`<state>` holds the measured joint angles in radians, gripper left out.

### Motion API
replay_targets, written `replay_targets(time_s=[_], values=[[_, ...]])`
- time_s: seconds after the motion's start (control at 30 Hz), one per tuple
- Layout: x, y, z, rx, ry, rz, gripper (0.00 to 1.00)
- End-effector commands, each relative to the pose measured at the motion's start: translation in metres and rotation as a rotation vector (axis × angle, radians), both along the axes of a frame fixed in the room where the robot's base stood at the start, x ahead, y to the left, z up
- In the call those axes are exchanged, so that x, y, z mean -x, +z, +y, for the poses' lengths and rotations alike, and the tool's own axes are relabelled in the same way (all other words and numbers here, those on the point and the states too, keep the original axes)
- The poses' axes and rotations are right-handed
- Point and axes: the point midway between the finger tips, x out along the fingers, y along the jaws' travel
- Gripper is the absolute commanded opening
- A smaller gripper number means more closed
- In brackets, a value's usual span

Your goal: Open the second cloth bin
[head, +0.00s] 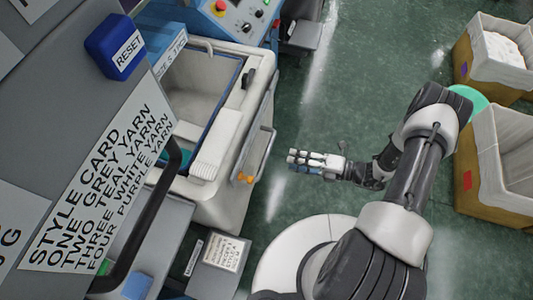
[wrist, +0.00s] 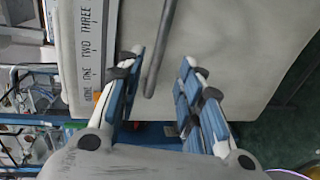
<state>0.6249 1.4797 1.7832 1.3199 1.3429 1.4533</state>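The cream cloth bin front (head: 243,190) is on the machine at the left of the head view, with a grey bar handle (head: 264,152) on it. The pale front panel (wrist: 230,40) fills much of the wrist view, with the bar handle (wrist: 160,45) running down its middle. My gripper (head: 291,160) points left toward the handle, with a gap of floor between them in the head view. Its fingers are spread and empty, and in the wrist view (wrist: 161,60) the bar shows between them, apparently beyond the fingertips. I cannot tell which bin in the row this is.
A deep recess (head: 190,85) with a blue edge opens above the front. A blue RESET button (head: 118,48) and a style card (head: 100,185) are at left. Two lined boxes (head: 468,190) (head: 464,62) stand at right. Green floor (head: 350,60) lies clear between.

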Motion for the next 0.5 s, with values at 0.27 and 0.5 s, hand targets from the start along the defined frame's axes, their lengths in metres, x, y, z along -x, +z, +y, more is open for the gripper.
replay_targets(time_s=[0.27, 0.5], values=[[-0.020, -0.013, 0.058, -0.001, 0.007, -0.001, 0.34], [-0.033, -0.020, 0.092, 0.001, 0.005, -0.002, 0.34]])
